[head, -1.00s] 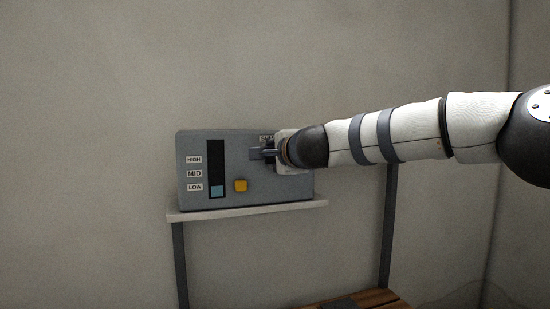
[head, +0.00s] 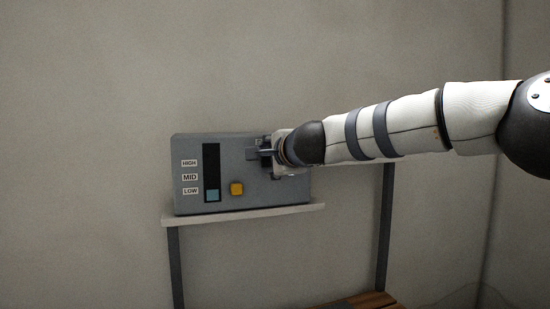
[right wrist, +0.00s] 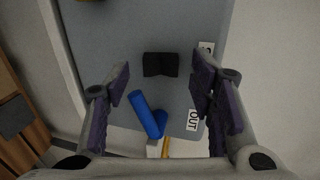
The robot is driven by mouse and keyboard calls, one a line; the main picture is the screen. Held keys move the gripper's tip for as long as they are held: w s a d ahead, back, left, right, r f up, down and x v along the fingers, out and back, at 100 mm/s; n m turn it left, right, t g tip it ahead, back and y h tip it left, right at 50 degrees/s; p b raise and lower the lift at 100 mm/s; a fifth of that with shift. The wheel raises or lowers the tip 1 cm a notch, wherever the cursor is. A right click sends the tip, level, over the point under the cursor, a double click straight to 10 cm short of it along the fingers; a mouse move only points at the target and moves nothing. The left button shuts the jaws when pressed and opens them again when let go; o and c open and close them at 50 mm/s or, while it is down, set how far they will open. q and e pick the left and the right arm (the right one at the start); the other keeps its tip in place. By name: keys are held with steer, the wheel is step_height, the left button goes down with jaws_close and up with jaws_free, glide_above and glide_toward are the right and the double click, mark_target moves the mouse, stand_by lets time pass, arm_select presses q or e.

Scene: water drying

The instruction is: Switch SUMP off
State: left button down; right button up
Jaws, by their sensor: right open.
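A grey control panel (head: 225,150) stands on a shelf against the wall. My right gripper (head: 265,152) is at the panel's upper right in the head view and hides the controls behind it. In the right wrist view, my right gripper (right wrist: 160,85) is open and empty, its fingers on either side. A black rocker-like switch (right wrist: 160,65) is on the panel between and beyond the fingers. A blue lever (right wrist: 147,114) shows below it, near an "OUT" label (right wrist: 194,120). Another label (right wrist: 206,47) is partly hidden by a finger; I cannot read SUMP. My left gripper is not in view.
A gauge (head: 212,170) with HIGH, MID and LOW labels has light blue at its LOW end. A yellow button (head: 237,189) sits beside it. The pale shelf (head: 240,215) has dark legs. Wooden slats (head: 375,300) lie below. The wall to the left is clear.

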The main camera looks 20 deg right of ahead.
steer(key=v, duration=1.1)
steer(key=shift+s, duration=0.1)
step_height(320, 180, down, 21)
steer(key=n+g, duration=0.4)
steer(key=s+f+n+g, duration=0.25)
steer(key=s+f, duration=0.35)
steer(key=f, duration=0.5)
steer(key=s+f+n+g, duration=0.25)
steer(key=s+f, duration=0.35)
steer(key=f, duration=0.5)
steer(key=s+f+n+g, duration=0.2)
steer(key=s+f, duration=0.3)
steer(key=s, duration=0.6)
steer(key=s+d+f+n+g, duration=0.1)
steer(key=s+f+n+g, duration=0.2)
steer(key=s, duration=0.9)
steer(key=s+d+f+n+g, duration=0.1)
steer(key=s+f+n+g, duration=0.1)
steer(key=s+f, duration=0.4)
steer(key=s+n, duration=0.1)
steer(key=s, duration=0.4)
steer(key=shift+s+d+f+g+h, duration=0.25)
steer(key=shift+s+f+g+h, duration=0.05)
steer(key=shift+s+f+g, duration=0.1)
